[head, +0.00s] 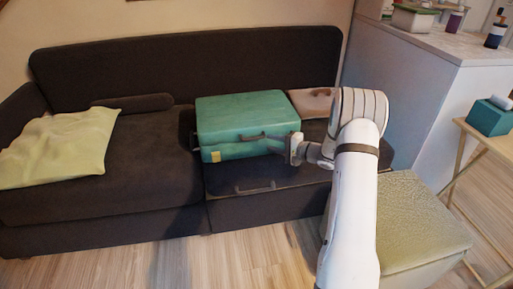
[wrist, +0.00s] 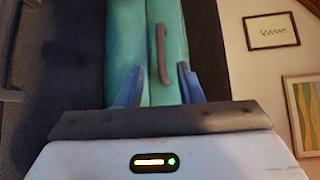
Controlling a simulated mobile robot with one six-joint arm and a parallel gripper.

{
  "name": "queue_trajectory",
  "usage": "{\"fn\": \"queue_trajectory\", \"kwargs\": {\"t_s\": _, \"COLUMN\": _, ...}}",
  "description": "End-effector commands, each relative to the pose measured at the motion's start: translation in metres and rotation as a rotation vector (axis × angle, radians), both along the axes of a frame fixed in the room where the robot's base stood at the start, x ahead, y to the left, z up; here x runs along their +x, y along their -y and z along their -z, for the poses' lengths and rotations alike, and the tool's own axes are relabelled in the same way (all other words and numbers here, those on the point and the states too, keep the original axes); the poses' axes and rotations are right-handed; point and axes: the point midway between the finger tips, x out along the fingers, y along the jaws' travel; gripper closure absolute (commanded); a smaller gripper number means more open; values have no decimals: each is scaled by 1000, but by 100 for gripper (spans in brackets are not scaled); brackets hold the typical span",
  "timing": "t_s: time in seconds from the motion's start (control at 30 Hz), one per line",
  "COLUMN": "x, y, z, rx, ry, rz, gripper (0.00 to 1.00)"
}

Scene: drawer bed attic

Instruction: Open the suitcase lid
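A teal suitcase (head: 245,115) lies flat and shut on the dark sofa, with a dark handle (head: 262,147) on its front side. In the wrist view the suitcase (wrist: 120,40) fills the middle, and its handle (wrist: 163,52) shows just beyond my fingers. My gripper (head: 294,148) is at the front right of the suitcase, close to its front face. In the wrist view my gripper's fingers (wrist: 160,85) are spread apart, with the handle's near end between or just beyond them. I cannot tell whether they touch the suitcase.
The dark sofa (head: 70,205) has a yellow-green pillow (head: 60,148) at left. A beige ottoman (head: 420,225) stands beside my arm. A white counter (head: 430,70) stands behind at right. Wooden floor is clear in front.

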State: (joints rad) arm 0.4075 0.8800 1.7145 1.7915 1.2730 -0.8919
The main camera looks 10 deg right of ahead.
Motion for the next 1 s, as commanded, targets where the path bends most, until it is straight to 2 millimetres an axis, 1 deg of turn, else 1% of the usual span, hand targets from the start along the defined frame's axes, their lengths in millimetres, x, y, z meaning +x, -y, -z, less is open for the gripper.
{"fn": "queue_trajectory", "kwargs": {"t_s": 0.07, "x": 5, "y": -2, "z": 3, "rx": 3, "ry": 5, "rz": 5, "gripper": 67}}
{"fn": "queue_trajectory", "kwargs": {"t_s": 0.13, "x": 10, "y": -9, "z": 4, "rx": 2, "ry": 6, "rz": 3, "gripper": 67}}
{"fn": "queue_trajectory", "kwargs": {"t_s": 0.33, "x": 32, "y": -34, "z": 9, "rx": 2, "ry": 3, "rz": 1, "gripper": 67}}
{"fn": "queue_trajectory", "kwargs": {"t_s": 0.5, "x": 47, "y": -49, "z": 12, "rx": 2, "ry": 1, "rz": 3, "gripper": 67}}
{"fn": "queue_trajectory", "kwargs": {"t_s": 0.63, "x": 52, "y": -54, "z": 12, "rx": 2, "ry": 1, "rz": 3, "gripper": 67}}
{"fn": "queue_trajectory", "kwargs": {"t_s": 0.9, "x": 53, "y": -56, "z": 11, "rx": 2, "ry": 1, "rz": 3, "gripper": 67}}
{"fn": "queue_trajectory", "kwargs": {"t_s": 1.0, "x": 53, "y": -56, "z": 11, "rx": 2, "ry": 1, "rz": 3, "gripper": 75}}
